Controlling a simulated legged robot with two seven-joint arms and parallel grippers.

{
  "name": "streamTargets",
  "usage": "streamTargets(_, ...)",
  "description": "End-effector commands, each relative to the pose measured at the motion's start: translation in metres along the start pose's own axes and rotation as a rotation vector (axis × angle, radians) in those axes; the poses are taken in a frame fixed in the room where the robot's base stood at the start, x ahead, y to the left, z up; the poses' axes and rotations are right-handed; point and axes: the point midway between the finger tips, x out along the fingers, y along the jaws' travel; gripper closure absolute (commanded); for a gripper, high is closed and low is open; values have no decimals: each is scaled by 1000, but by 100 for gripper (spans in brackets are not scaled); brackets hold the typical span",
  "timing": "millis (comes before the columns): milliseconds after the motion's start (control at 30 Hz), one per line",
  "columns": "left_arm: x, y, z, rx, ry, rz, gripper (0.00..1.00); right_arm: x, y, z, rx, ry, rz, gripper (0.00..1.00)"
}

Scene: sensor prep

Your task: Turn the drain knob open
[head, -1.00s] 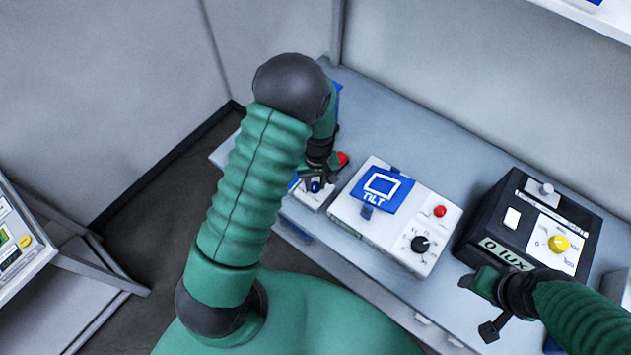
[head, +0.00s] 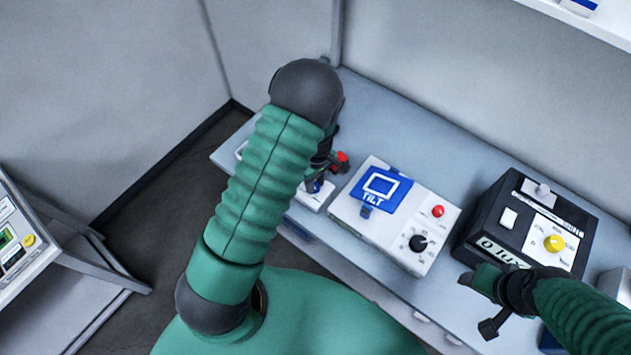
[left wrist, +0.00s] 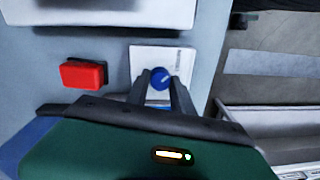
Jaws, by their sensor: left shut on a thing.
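A round blue knob (left wrist: 160,78) stands on a small white base (left wrist: 166,56), which I take to be the drain knob's unit. My left gripper (left wrist: 161,84) is shut on the blue knob, with one dark finger on each side of it. In the head view the white base (head: 308,199) shows at the table's left part, and my left arm hides much of it and the gripper.
A white TILT box (head: 348,212) with a black dial stands to the right. Farther right is a black lux box (head: 515,213) with a yellow knob. The table's back strip (head: 430,140) is clear.

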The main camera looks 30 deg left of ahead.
Motion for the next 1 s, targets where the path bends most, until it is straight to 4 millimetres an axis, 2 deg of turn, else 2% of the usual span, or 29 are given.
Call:
streamTargets(33,-4,5,-4,-3,9,13,100,-1,0,0,0,0,0,41)
streamTargets(333,-4,5,-4,-3,9,13,100,-1,0,0,0,0,0,41)
streamTargets(367,-4,5,-4,-3,9,13,68,-1,0,0,0,0,0,41)
streamTargets(500,-2,4,-2,-2,6,9,50,0,0,0,0,0,0,41)
streamTargets(833,-3,2,-1,-1,3,4,50,0,0,0,0,0,0,41)
streamTargets(933,-15,3,-1,1,4,7,50,2,0,0,0,0,0,41)
streamTargets(1000,-30,3,-1,0,5,9,50,4,0,1,0,0,0,41)
